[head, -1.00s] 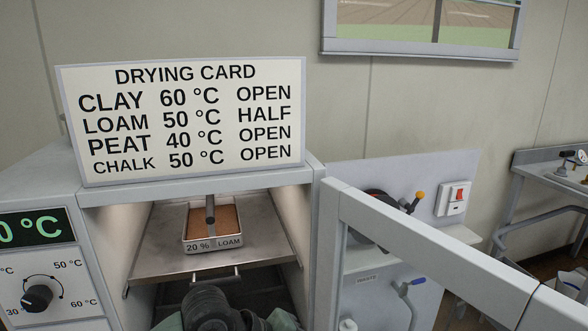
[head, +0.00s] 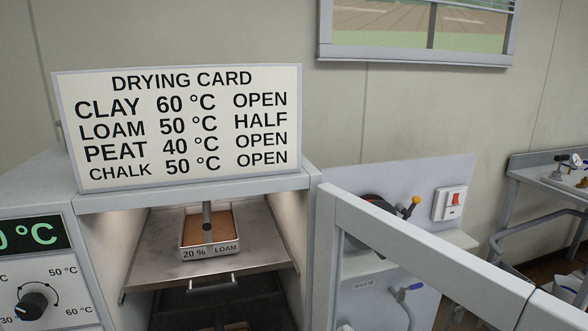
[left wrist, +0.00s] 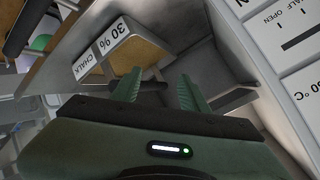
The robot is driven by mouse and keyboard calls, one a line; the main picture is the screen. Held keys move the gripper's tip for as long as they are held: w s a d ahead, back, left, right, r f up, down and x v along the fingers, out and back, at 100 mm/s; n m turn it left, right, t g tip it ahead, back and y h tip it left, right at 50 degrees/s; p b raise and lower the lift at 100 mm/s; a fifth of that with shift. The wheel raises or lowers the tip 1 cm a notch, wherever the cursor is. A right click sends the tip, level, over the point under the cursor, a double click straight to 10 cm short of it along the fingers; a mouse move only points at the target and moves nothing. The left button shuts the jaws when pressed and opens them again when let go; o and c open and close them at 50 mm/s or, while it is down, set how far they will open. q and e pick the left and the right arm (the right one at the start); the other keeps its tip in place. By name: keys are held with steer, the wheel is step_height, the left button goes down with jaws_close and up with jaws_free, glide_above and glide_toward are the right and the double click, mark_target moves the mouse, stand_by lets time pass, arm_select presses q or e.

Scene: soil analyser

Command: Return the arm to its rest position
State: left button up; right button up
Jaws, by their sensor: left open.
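My left gripper (left wrist: 158,88) shows in the left wrist view. Its two green fingers are apart with nothing between them. A tray labelled 30 % CHALK (left wrist: 101,46) is beyond the fingers at upper left, apart from them. Neither gripper shows in the head view. There, a tray of brown soil labelled 20 % LOAM (head: 209,252) sits on the metal shelf (head: 160,262) inside the open drying oven (head: 195,199). My right gripper is not in view.
The oven's open door frame (head: 430,245) reaches out to the right. A drying card (head: 180,126) stands on top of the oven. A dial (head: 33,305) and a green display (head: 30,236) are at left. A panel with a red switch (head: 450,203) stands behind the door.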

arm_select(q)
steer(key=s+d+f+n+g+h, duration=0.1)
steer(key=s+f+n+g, duration=0.25)
steer(key=s+f, duration=0.35)
steer(key=s+f+n+g+h, duration=0.15)
steer(key=s+f+g, duration=0.25)
steer(key=s, duration=0.5)
steer(key=s+f+g, duration=0.1)
steer(key=s+f, duration=0.1)
steer(key=f, duration=1.2)
steer(key=s+f+g, duration=0.1)
steer(key=s+f, duration=0.1)
steer(key=f, duration=1.2)
steer(key=s+a+f, duration=0.2)
steer(key=s+f, duration=1.1)
steer(key=s, duration=0.2)
steer(key=shift+a+f+g+y, duration=0.15)
steer(key=shift+a+g+y, duration=0.2)
steer(key=shift+a+y, duration=0.1)
